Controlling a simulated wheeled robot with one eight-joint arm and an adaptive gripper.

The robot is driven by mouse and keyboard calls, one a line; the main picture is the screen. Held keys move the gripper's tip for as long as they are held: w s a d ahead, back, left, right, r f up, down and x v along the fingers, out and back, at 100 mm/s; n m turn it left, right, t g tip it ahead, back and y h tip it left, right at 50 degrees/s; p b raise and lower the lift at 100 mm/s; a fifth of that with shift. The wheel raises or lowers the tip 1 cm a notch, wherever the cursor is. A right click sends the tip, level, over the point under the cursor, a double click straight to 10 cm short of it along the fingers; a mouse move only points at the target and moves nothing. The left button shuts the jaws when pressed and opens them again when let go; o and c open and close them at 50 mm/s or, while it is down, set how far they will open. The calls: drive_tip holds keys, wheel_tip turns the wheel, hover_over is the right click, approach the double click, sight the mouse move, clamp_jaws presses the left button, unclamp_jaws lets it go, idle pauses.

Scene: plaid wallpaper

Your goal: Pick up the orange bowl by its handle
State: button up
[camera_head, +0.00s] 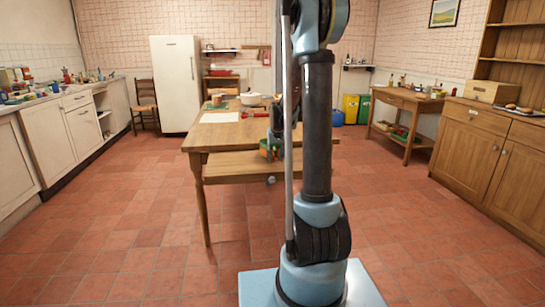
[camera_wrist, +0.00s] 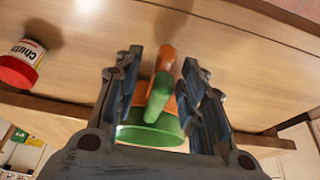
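In the wrist view, my gripper (camera_wrist: 161,75) is open, with one dark finger on each side of a green and orange item at the table's edge. An orange upright piece (camera_wrist: 166,58) rises between the fingertips. In front of it are a green loop-like piece (camera_wrist: 158,97) and a green rounded body (camera_wrist: 150,136). I cannot tell whether the orange and green parts are one bowl or two things. No finger clearly touches them. In the head view, my gripper (camera_head: 273,143) is partly hidden by my arm, and the green and orange item shows small beside it.
The wooden table (camera_head: 222,131) bears a white pot (camera_head: 251,99) and papers. A red-lidded jar (camera_wrist: 22,66) lies left of my gripper in the wrist view. Counters stand left and right, with a side table (camera_head: 405,103) at the back right. Floor on both sides is clear.

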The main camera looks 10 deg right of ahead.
drive_tip(key=shift+x, duration=0.95)
clamp_jaws()
drive_tip(key=shift+r, duration=0.15)
